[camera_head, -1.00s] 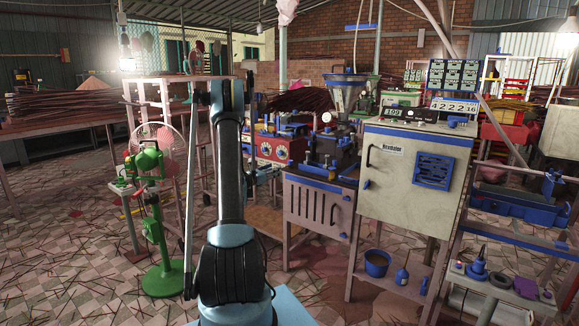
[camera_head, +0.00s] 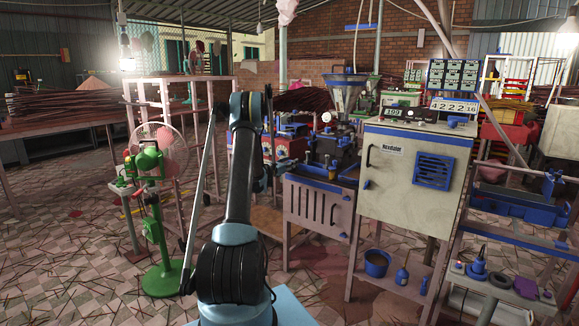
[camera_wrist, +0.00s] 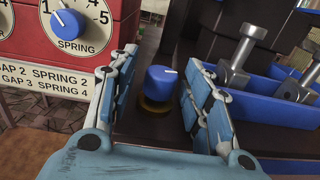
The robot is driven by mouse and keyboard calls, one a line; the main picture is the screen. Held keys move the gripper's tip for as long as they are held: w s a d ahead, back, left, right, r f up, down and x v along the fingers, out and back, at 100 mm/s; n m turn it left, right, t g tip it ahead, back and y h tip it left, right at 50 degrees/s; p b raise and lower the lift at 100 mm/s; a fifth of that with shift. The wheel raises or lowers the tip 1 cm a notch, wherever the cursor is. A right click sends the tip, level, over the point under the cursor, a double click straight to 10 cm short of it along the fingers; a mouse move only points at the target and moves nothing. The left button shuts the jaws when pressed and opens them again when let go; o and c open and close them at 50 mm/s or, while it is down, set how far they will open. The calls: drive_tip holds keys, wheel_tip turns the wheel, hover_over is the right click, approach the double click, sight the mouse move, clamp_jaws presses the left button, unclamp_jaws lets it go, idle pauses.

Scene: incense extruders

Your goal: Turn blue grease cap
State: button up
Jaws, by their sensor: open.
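The blue grease cap (camera_wrist: 161,84) is a round knob with a white mark on top. It stands upright on a brass-coloured collar (camera_wrist: 155,106) on a dark surface in the wrist view. My gripper (camera_wrist: 163,58) is open, with one blue-padded finger on each side of the cap. A gap shows between the cap and the left finger; the right finger is very close to it, and I cannot tell if they touch. In the head view my arm hides much of the gripper, and I cannot make out the cap.
A red control box (camera_wrist: 84,45) with a SPRING dial stands close on the left in the wrist view. Bolts and a blue tray (camera_wrist: 280,108) are close on the right. In the head view the extruder (camera_head: 330,150) stands beside a grey cabinet (camera_head: 408,180). A green fan (camera_head: 158,220) is left.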

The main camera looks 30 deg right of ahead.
drive_tip(key=shift+d, duration=0.15)
clamp_jaws()
drive_tip(key=shift+w, duration=0.1)
drive_tip(key=shift+g, duration=0.3)
drive_tip(key=shift+w+m+g+h, duration=0.1)
drive_tip(key=shift+m+g+h, duration=0.3)
drive_tip(key=shift+m+g, duration=0.7)
drive_tip(key=m+g, duration=0.2)
drive_tip(key=g, duration=0.2)
drive_tip(key=m+g, duration=0.3)
drive_tip(key=g, duration=0.1)
drive_tip(key=shift+w+g, duration=0.1)
drive_tip(key=shift+g, duration=0.2)
drive_tip(key=shift+m+g+y, duration=1.05)
drive_tip(key=shift+m+g, duration=0.3)
drive_tip(key=shift+g, duration=0.4)
drive_tip(key=shift+m+g+y, duration=1.05)
drive_tip(key=shift+m+g, duration=0.3)
drive_tip(key=shift+g, duration=0.4)
drive_tip(key=shift+m+g+y, duration=0.6)
drive_tip(key=shift+g+y, duration=0.1)
